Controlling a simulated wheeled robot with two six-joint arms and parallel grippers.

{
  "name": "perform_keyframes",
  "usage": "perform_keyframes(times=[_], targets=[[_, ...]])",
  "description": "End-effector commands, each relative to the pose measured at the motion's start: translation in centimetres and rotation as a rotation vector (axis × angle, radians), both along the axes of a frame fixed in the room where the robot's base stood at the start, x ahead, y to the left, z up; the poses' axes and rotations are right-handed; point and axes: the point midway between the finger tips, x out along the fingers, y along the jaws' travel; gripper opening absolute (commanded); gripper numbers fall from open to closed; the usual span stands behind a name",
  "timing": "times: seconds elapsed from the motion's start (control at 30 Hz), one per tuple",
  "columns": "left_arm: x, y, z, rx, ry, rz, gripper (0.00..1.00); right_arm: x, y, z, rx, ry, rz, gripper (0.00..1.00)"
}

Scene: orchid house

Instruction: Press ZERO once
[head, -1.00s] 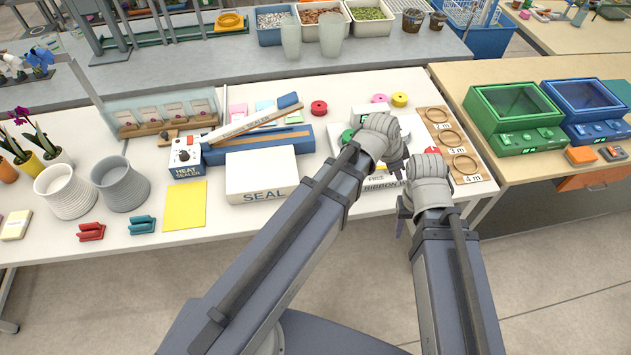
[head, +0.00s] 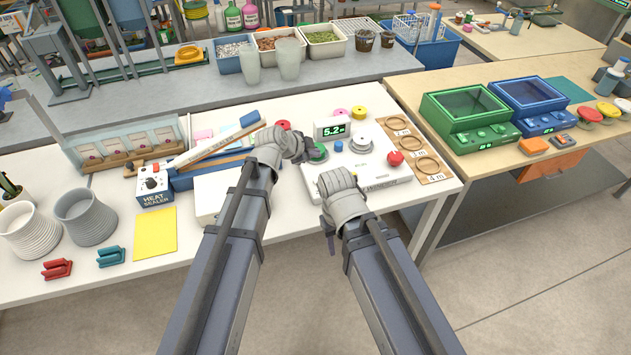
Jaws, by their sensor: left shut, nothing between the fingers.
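A white ribbon winder (head: 372,176) stands on the white table, its front label partly hidden by my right arm. Its display (head: 332,129) reads 5.2 in green. My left gripper (head: 302,152) is shut and empty, just left of the green part. My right gripper (head: 330,240) hangs in front of the winder near the table's front edge; its fingers are mostly hidden.
The heat sealer (head: 156,184) and a white box (head: 209,196) stand left of the winder. A wooden board with rings (head: 427,166) lies to its right. Pink and yellow spools (head: 359,113) sit behind. Green (head: 468,120) and blue machines (head: 535,108) stand on the right-hand table.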

Motion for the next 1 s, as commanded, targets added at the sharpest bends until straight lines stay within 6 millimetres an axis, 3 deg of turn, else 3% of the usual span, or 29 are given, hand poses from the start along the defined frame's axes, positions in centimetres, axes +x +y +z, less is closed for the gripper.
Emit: perform_keyframes(times=[0.27,0.8,1.0], targets=[[0.0,0.0,-1.3,0.0,0.001,-0.001,0.0,0.0,0.0,-1.3,0.0,0.0,0.0,0.5],[0.0,0.0,-8.1,0.0,0.002,0.001,0.0,0.0,0.0,-8.1,0.0,0.0,0.0,0.5],[0.0,0.0,-8.9,0.0,0.002,0.001,0.0,0.0,0.0,-8.9,0.0,0.0,0.0,0.5]])
